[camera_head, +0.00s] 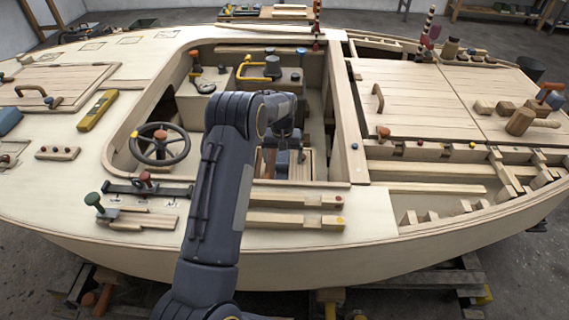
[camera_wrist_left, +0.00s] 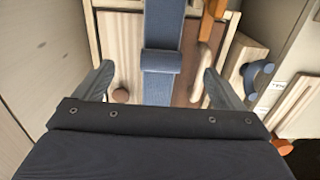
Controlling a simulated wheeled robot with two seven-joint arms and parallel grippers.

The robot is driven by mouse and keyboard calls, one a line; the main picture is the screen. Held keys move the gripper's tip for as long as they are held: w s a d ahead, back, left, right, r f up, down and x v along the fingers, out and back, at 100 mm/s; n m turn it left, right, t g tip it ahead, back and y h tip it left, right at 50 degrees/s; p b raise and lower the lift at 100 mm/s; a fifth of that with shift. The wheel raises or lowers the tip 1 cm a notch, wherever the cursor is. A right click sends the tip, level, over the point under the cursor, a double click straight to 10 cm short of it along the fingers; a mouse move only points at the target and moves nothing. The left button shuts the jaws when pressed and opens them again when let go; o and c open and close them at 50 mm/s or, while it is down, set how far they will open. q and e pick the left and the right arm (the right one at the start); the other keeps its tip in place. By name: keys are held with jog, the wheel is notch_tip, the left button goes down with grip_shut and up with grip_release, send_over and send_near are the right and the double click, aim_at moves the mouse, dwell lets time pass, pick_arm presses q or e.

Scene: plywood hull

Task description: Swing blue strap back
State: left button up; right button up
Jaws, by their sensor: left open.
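The strap's near end is hidden behind the dark gripper body. In the head view my left gripper (camera_head: 283,136) reaches down into the hull's cockpit opening, and my arm hides much of what lies below it. My right gripper is not in view.
The cockpit's pale walls stand close around. A steering wheel (camera_head: 147,150) is left of my arm, and a yellow handle (camera_head: 247,68) is behind.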

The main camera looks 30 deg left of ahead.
aim_at(282, 164)
pick_arm(q)
jog(key=shift+f, duration=1.6)
jog(key=shift+c, duration=0.4)
jog(key=c, duration=1.3)
jog(key=shift+w+a+r, duration=0.15)
jog(key=shift+w+r, duration=0.2)
jog(key=shift+r, duration=0.45)
jog(key=w+a+r+p, duration=0.2)
jog(key=w+r+p, duration=0.2)
jog(key=r, duration=0.2)
jog(key=shift+r, duration=0.2)
jog(key=shift+w+a+r+p, duration=0.3)
jog(key=shift+w+r+p, duration=0.25)
jog(key=shift+p, duration=0.25)
jog(key=shift+w+a+r+p, duration=0.15)
jog(key=shift+w+a+p, duration=0.05)
jog(key=shift+w+p, duration=0.2)
jog(key=shift+w+a+r+p, duration=0.15)
jog(key=shift+w+p, duration=0.1)
jog(key=shift+p, duration=0.2)
